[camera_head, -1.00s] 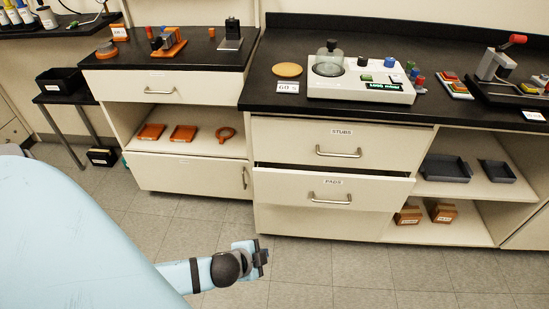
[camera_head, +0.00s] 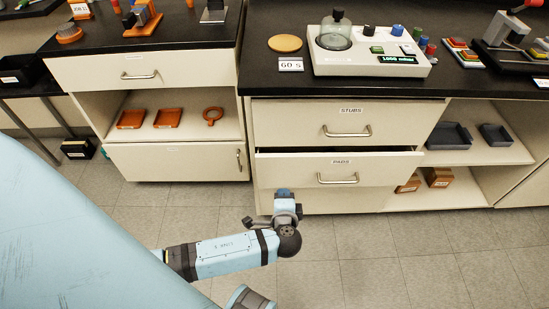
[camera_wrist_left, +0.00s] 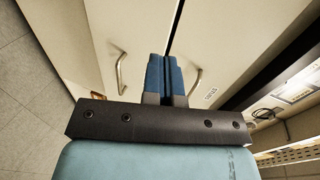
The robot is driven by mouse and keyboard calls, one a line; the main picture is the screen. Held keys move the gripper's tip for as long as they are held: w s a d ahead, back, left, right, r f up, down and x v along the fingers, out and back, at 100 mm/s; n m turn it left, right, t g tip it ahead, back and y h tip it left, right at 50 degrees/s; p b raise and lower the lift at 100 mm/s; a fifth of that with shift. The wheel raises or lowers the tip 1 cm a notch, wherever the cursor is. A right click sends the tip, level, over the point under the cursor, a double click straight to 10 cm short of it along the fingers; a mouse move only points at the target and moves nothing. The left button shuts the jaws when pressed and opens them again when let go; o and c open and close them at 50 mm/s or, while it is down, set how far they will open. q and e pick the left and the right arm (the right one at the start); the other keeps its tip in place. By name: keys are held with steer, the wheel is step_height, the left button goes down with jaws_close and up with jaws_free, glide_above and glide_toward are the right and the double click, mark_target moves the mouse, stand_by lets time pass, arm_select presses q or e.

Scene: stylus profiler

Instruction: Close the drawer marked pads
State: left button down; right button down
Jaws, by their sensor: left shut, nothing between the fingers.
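The drawer marked pads (camera_head: 300,174) is in the lower middle of the head view. It stands partly pulled out, with a dark gap above its front and a bar handle (camera_head: 338,181). My left gripper (camera_head: 284,193) is shut and empty, with its blue fingertips by the left lower part of that drawer's front. In the left wrist view the shut blue fingers (camera_wrist_left: 165,72) point at the drawer fronts, and the pads drawer (camera_wrist_left: 110,30) with its handle (camera_wrist_left: 121,72) lies to their left. I cannot tell whether the fingertips touch the front.
The closed stubs drawer (camera_head: 290,122) is directly above, under a black worktop carrying a white instrument (camera_head: 350,66). An open shelf with grey trays (camera_head: 449,137) is to the right. Another cabinet (camera_head: 170,160) stands at left. The tiled floor in front is clear.

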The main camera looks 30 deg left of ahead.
arm_select(q)
steer(key=w, duration=0.1)
steer(key=b, duration=0.2)
glide_toward(282, 154)
steer(key=w+a+f, duration=0.1)
steer(key=w+f, duration=0.1)
steer(key=w+a+f, duration=0.1)
steer(key=shift+w+a+f, duration=0.25)
steer(key=shift+w+a, duration=0.05)
steer(key=shift+w, duration=0.1)
steer(key=shift+w+a, duration=0.3)
steer(key=shift+w, duration=0.05)
arm_select(e)
steer(key=shift+w+a+f, duration=0.1)
steer(key=shift+a+f, duration=0.05)
arm_select(q)
steer(key=w+a, duration=0.1)
steer(key=w, duration=0.1)
steer(key=w+a+b, duration=0.1)
steer(key=shift+w+a, duration=0.15)
steer(key=shift+w, duration=0.2)
steer(key=shift+w+a+r, duration=0.1)
steer(key=shift+w+a, duration=0.05)
steer(key=shift+a, duration=0.05)
steer(key=shift+r, duration=0.15)
arm_select(e)
steer(key=shift+a+y, duration=0.1)
steer(key=shift+y, duration=0.2)
